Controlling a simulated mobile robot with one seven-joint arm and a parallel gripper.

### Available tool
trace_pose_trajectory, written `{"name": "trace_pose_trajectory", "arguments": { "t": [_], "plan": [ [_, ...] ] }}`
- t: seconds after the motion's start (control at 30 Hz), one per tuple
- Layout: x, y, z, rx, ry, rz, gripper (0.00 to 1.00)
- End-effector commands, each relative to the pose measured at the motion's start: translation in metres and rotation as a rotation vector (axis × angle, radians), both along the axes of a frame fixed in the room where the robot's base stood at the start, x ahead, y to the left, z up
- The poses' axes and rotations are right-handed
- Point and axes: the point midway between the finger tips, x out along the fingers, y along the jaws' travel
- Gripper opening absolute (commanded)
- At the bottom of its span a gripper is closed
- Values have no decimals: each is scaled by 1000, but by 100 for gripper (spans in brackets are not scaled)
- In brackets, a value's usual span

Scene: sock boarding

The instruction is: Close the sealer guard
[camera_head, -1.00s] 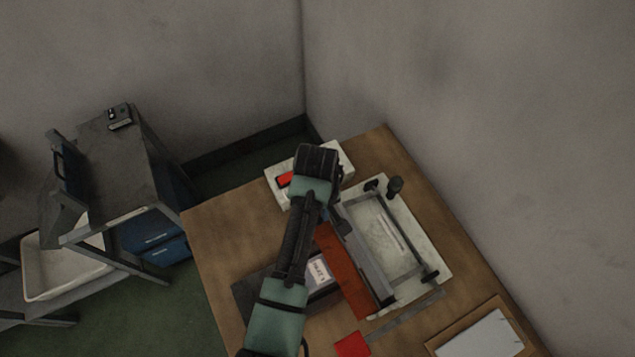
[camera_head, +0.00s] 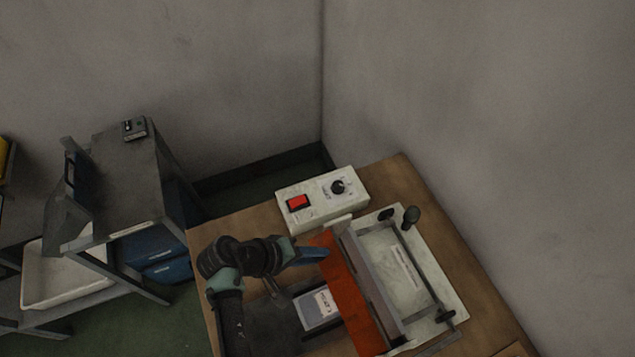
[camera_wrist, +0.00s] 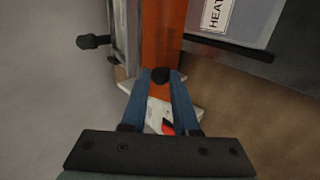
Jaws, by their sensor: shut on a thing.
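The sealer guard (camera_head: 352,293) is a long orange-red panel along the left side of the sealer (camera_head: 410,275), which has a pale bed and a grey bar. The guard runs up the middle of the wrist view (camera_wrist: 163,35). My gripper (camera_head: 322,254) reaches the guard's far end from the left. The contact is partly hidden in the head view. I cannot tell the guard's exact tilt.
A white control box (camera_head: 322,197) with a red switch and black dial stands behind the sealer. A grey block with a white label (camera_head: 322,304) lies left of the guard. A dark cart (camera_head: 130,185) and white tray (camera_head: 65,272) stand left of the table. A wall borders the right.

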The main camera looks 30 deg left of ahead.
Motion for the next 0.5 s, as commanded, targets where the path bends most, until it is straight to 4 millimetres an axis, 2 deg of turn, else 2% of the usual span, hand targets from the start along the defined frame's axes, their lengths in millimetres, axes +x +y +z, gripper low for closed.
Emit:
{"name": "trace_pose_trajectory", "arguments": {
  "t": [0.03, 0.5],
  "plan": [
    [-1, 2, -13, -26, -34, 6, 0],
    [-2, 2, -46, -297, -381, 1, 0]
  ]
}}
